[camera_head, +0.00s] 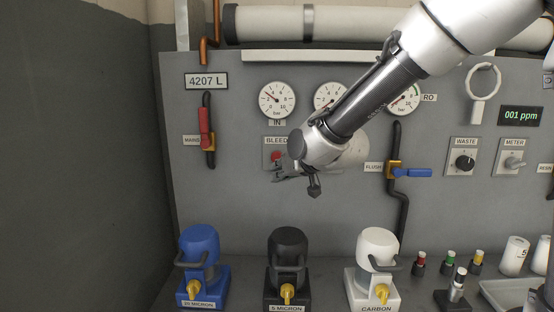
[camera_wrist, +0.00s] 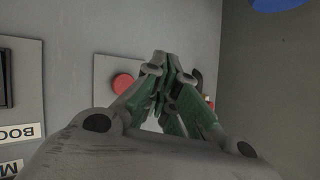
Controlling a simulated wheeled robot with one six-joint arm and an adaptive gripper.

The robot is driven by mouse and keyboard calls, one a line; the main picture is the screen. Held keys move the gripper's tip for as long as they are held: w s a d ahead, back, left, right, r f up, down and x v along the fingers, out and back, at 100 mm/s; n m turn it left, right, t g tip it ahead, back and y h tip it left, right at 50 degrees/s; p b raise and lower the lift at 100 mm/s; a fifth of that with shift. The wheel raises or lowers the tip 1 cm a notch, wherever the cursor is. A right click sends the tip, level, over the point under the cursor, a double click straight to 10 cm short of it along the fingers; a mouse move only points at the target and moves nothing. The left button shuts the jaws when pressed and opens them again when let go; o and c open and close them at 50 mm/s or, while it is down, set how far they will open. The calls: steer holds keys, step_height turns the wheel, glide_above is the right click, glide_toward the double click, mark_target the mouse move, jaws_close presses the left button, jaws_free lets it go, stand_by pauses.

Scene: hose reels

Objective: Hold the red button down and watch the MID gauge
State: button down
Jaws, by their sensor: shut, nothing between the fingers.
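The red button (camera_head: 276,156) is on the panel plate under the BLEED label. In the wrist view the red button (camera_wrist: 122,83) shows on its plate, left of my shut, empty fingertips (camera_wrist: 160,62). In the head view my gripper (camera_head: 280,174) is at the lower part of that plate, just below the button. I cannot tell whether the fingertips touch the plate; they are not over the button. The middle gauge (camera_head: 328,94) is partly covered by my arm, and its name label is hidden. Its dial is too small to read exactly.
The IN gauge (camera_head: 277,100) is at left, the RO gauge (camera_head: 406,98) at right. A red-handled mains valve (camera_head: 205,128) is left of the button, a blue-handled flush valve (camera_head: 410,172) right. Blue (camera_head: 199,250), black (camera_head: 288,250) and white (camera_head: 378,250) filter housings stand below.

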steer(key=shift+w+d, duration=0.1)
steer(key=shift+w, duration=2.4)
steer(key=shift+w, duration=0.1)
steer(key=shift+w, duration=0.3)
steer(key=shift+w, duration=0.55)
stand_by(2.4)
steer(key=shift+s, duration=1)
steer(key=shift+s, duration=2.5)
